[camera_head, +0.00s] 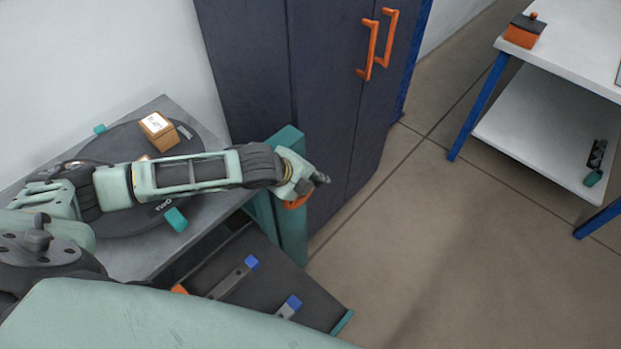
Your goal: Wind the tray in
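A dark tray (322,306) lies low in front of the grey table and carries grey bars with blue ends (250,263). Its near part is hidden by my own body. A teal post (291,240) stands beside the tray's far side. An orange part (298,202), perhaps a crank handle, shows near the top of the post, mostly hidden by my gripper. My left arm reaches across the table, and its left gripper (321,180) is at the post, over the orange part. Whether its fingers are closed on it cannot be made out. My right gripper is out of view.
A dark round plate (130,222) with teal tabs and a small wooden box (159,131) sits on the grey table (235,196). A dark cabinet (270,60) with orange handles stands behind the post. A white shelf table (580,50) stands right; the floor between is clear.

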